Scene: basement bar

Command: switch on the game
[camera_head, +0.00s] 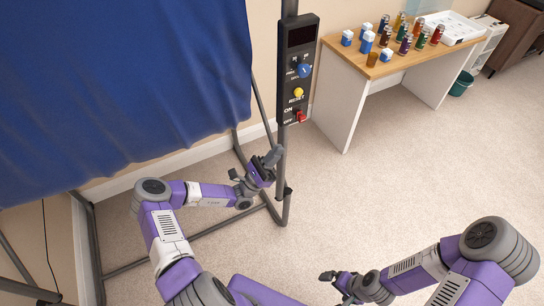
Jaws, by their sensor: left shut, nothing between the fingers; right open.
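The game's black control box (298,72) is fixed to a dark upright pole, above the middle of the camera_head view. Whether the switch sits at ON or OFF is too small to tell. My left gripper (272,158) is shut and empty, just below and left of the box, close to the pole. My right gripper (335,283) is open, low over the floor and apart from the box.
A blue cloth (120,90) hangs on the dark metal frame (286,205) at the left. A wooden-topped table (345,50) with several cans and small boxes stands at the upper right. A teal bin (461,84) is beside it. The carpet at centre right is clear.

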